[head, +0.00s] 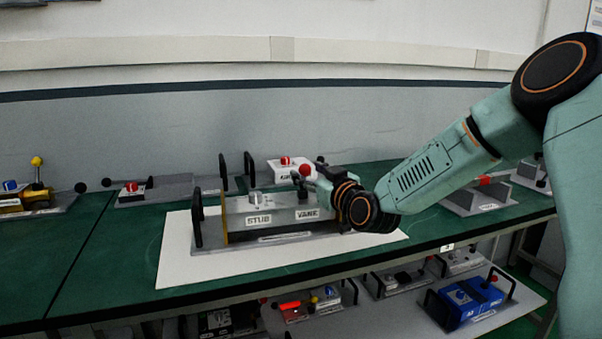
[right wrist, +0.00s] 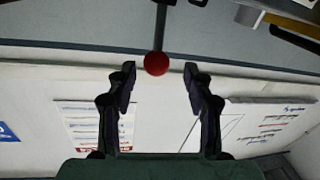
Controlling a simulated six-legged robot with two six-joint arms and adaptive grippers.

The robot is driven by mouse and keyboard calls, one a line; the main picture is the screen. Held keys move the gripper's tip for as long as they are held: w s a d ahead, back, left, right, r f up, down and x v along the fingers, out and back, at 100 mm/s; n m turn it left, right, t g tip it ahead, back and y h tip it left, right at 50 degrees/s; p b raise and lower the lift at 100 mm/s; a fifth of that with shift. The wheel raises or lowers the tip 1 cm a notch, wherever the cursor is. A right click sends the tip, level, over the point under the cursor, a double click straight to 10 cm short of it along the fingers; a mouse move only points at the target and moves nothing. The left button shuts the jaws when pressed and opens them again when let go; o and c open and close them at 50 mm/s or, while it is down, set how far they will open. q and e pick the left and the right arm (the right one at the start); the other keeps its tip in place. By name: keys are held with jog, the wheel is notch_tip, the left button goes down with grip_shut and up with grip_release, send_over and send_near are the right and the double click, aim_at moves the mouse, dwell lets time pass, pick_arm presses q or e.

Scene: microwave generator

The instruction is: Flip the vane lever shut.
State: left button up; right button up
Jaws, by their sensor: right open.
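The vane lever ends in a red ball knob (head: 305,170), above the VANE label on a grey unit (head: 275,217). In the right wrist view the red knob (right wrist: 156,64) sits on a dark rod between the fingertips, with a gap on each side. My right gripper (head: 318,172) is open at the knob, coming from the right. Its two dark fingers also show in the right wrist view (right wrist: 160,72). The gripper and wrist hide part of the unit's right end and the lever's base. My left gripper is not in view.
The unit stands on a white mat (head: 185,265) on a green bench (head: 110,265), with black handles (head: 197,218) at its left end. A white box with a red button (head: 286,161) is behind. Other devices stand at left and right, and several lie on a lower shelf (head: 390,318).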

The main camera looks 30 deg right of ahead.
aim_at(310, 172)
jog(key=w, duration=0.1)
jog(key=w+d, duration=0.1)
jog(key=shift+w+d+f, duration=0.15)
jog(key=shift+w+f, duration=0.15)
jog(key=shift+w, duration=0.1)
jog(key=shift+w+a+r+b, duration=0.25)
jog(key=shift+w+a+b, duration=0.1)
jog(key=shift+a, duration=0.15)
jog(key=shift+d+f, duration=0.15)
jog(key=shift+d, duration=0.2)
jog(key=c, duration=0.3)
jog(key=shift+a, duration=0.25)
jog(key=c, duration=0.3)
jog(key=shift+d, duration=0.1)
grip_shut()
